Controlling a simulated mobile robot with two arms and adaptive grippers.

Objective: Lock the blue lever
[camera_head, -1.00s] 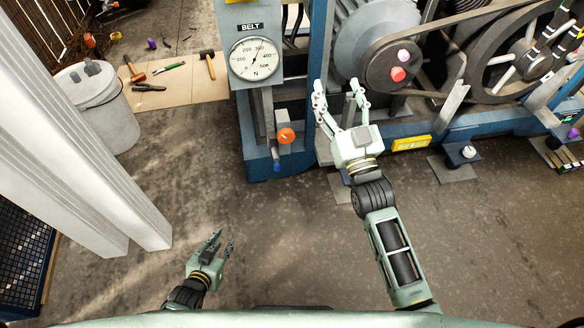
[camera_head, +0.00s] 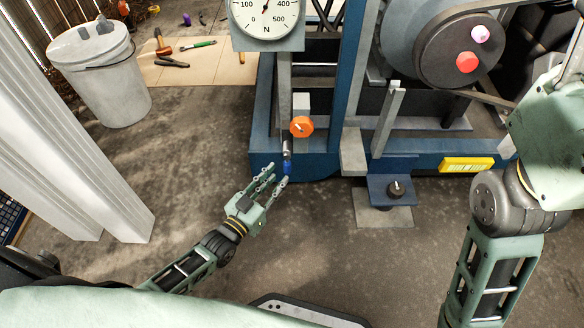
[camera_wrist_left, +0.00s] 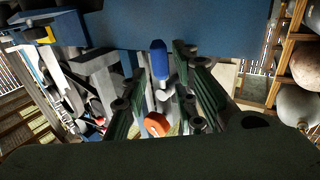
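The blue lever (camera_head: 287,166) is a small blue-tipped handle low on the front of the compressor frame, below an orange knob (camera_head: 302,127). In the left wrist view the blue lever (camera_wrist_left: 160,59) stands between the spread fingers, with the orange knob (camera_wrist_left: 157,124) beyond it. My left gripper (camera_head: 272,180) is open, its fingertips close to the blue tip; contact cannot be made out. My right arm (camera_head: 545,150) is at the right edge, and its fingers are out of the picture.
The blue compressor base (camera_head: 330,165) runs along the front, with a round force gauge (camera_head: 264,14) above. A red knob (camera_head: 467,62) sits on the wheel at right. A white bucket (camera_head: 100,75) and pale posts stand at left. The floor in front is clear.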

